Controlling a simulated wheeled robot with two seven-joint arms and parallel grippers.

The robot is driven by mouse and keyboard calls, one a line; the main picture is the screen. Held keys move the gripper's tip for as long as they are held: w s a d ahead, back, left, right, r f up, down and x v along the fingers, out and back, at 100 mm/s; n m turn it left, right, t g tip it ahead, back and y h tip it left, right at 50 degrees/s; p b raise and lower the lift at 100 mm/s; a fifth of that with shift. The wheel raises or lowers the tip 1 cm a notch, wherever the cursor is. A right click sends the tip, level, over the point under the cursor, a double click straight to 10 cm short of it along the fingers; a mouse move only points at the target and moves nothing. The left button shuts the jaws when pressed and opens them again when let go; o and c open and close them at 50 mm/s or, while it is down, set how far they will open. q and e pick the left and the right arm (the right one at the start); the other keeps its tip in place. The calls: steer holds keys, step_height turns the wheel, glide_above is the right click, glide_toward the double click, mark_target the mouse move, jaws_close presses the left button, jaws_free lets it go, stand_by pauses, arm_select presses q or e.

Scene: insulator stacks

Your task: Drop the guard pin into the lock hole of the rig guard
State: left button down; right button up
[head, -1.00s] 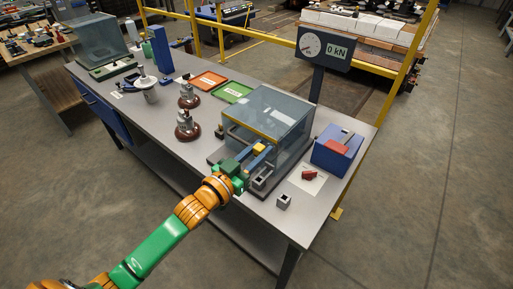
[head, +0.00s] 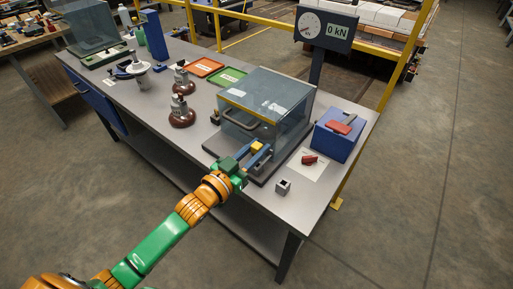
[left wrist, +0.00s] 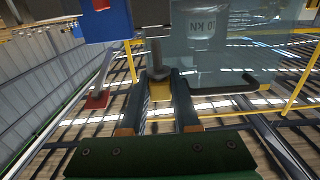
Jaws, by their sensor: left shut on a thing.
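The rig guard (head: 290,115) is a clear box with a yellow front edge and a dark handle, standing on a dark base on the bench. It also shows in the left wrist view (left wrist: 225,60). My left gripper (head: 261,154) is at the guard's front side, its blue-grey fingers pointing toward it. In the left wrist view the fingers (left wrist: 167,88) are shut on the guard pin (left wrist: 156,57), a dark upright shaft. A yellow block (left wrist: 160,92) shows between the fingers; whether it belongs to the pin is unclear. I cannot make out the lock hole. My right gripper is out of view.
A blue box (head: 331,145) stands right of the guard, with a red part (head: 309,160) on a white sheet and a small grey socket block (head: 283,187) nearer. Insulator stacks (head: 181,110), a green tray (head: 229,77) and an orange tray (head: 203,67) lie left and behind.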

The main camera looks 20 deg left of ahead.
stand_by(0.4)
arm_select(q)
steer(key=shift+p, duration=0.6)
stand_by(0.5)
steer(key=shift+f+b, duration=1.6)
steer(key=shift+f, duration=0.45)
steer(key=c, duration=0.6)
jaws_free()
steer(key=shift+s, duration=0.1)
steer(key=v, duration=0.7)
